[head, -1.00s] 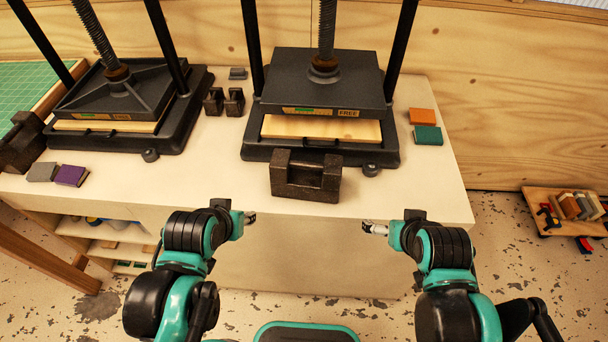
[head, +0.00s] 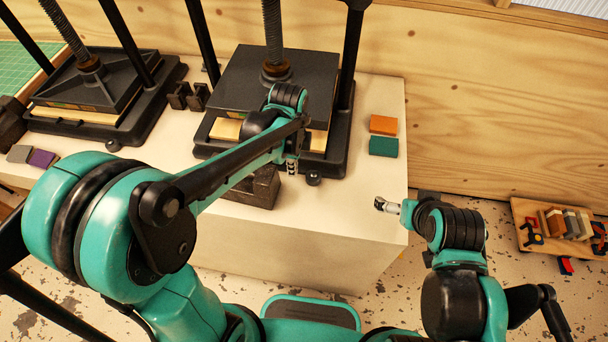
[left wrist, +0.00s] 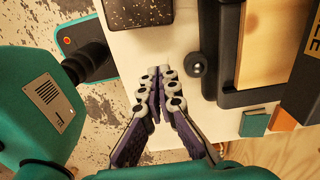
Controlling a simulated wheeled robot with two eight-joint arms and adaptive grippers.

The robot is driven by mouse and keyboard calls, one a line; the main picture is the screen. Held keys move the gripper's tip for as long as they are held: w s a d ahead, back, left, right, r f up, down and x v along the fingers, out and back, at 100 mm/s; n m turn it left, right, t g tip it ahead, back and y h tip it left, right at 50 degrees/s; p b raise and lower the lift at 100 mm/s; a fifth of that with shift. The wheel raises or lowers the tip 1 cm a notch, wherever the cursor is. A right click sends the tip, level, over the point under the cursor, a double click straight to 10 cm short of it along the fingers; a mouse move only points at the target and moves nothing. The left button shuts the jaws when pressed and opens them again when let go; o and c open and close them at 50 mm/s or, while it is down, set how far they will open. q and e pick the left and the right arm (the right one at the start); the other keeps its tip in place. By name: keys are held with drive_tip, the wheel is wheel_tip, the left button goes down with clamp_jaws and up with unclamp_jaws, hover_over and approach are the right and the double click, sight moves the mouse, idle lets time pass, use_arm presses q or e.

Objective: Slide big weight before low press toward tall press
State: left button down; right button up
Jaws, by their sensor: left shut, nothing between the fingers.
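The big dark weight (head: 262,190) stands on the table in front of the right-hand press (head: 262,85), partly hidden by my left arm. My left gripper (head: 292,168) is shut and empty, close to the weight's right end, beside the press's front edge. In the left wrist view the shut fingertips (left wrist: 158,72) point at the speckled weight (left wrist: 140,12), with a gap of bare table between. The left-hand press (head: 90,90) stands further left. My right gripper (head: 384,205) is off the table's right side; its finger opening is too small to tell.
A round dark knob (left wrist: 195,64) sits by the press base. Orange (head: 383,124) and green (head: 383,146) blocks lie right of the right-hand press. Grey (head: 19,153) and purple (head: 43,159) blocks lie at the left.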

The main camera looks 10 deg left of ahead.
use_arm(q)
wheel_tip(320, 180, down, 11)
drive_tip(key=b, duration=0.3)
drive_tip(key=shift+w+d, duration=0.1)
drive_tip(key=shift+d, duration=0.05)
drive_tip(key=a, duration=0.2)
drive_tip(key=shift+a+r, duration=0.3)
drive_tip(key=shift+a, duration=0.1)
drive_tip(key=shift+a+b, duration=0.3)
drive_tip(key=shift+a, duration=0.3)
drive_tip(key=shift+r, duration=0.1)
